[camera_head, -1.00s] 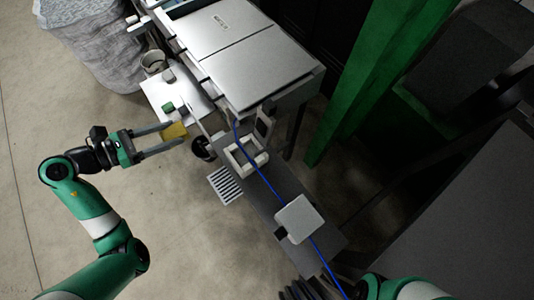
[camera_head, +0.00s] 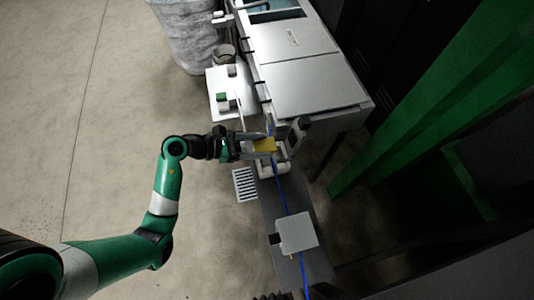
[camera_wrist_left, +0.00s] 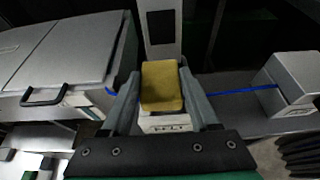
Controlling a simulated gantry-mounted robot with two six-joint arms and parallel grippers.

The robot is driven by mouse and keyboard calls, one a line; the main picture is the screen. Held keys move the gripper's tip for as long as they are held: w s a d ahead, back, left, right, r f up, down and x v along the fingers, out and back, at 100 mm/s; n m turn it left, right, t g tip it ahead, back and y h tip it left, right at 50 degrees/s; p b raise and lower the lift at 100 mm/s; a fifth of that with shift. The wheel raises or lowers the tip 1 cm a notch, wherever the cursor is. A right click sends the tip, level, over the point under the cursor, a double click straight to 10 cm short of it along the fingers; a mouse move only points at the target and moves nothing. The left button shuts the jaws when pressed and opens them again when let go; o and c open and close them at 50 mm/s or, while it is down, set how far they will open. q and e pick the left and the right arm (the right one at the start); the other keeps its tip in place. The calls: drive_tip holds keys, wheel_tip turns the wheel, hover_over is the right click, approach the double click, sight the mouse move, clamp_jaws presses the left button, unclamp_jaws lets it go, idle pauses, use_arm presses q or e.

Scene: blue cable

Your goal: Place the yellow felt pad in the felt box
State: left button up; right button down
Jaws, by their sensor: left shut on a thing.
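The yellow felt pad (camera_head: 265,145) is held between the fingers of my left gripper (camera_head: 258,144). In the left wrist view the pad (camera_wrist_left: 162,86) stands out yellow between the two grey fingers. A white open box (camera_head: 283,166), which looks like the felt box, is just beyond and below the fingertips, partly hidden by the pad and fingers. In the left wrist view part of a white box (camera_wrist_left: 165,123) shows under the pad. I cannot tell whether the pad touches it. My right gripper is not in view.
A blue cable (camera_head: 279,194) runs along the narrow grey bench (camera_head: 310,262) to a light square block (camera_head: 297,233). A large grey machine (camera_head: 310,75) stands behind. A white shelf (camera_head: 222,110) holds small blocks. A striped vent-like piece (camera_head: 244,184) lies left of the bench.

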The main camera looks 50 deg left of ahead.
use_arm(q)
drive_tip(key=shift+w+d+f, duration=0.4)
drive_tip(key=shift+d+f, duration=0.1)
drive_tip(key=shift+f, duration=0.25)
drive_tip(key=shift+w+d+f+b, duration=0.15)
drive_tip(key=shift+f+b, duration=0.15)
drive_tip(key=shift+f, duration=0.7)
drive_tip(key=shift+w+d+f+b, duration=0.1)
drive_tip(key=shift+f+b, duration=0.15)
drive_tip(key=shift+f, duration=0.7)
drive_tip(key=shift+f, duration=0.2)
drive_tip(key=o, duration=1.3)
drive_tip(key=shift+r, duration=0.15)
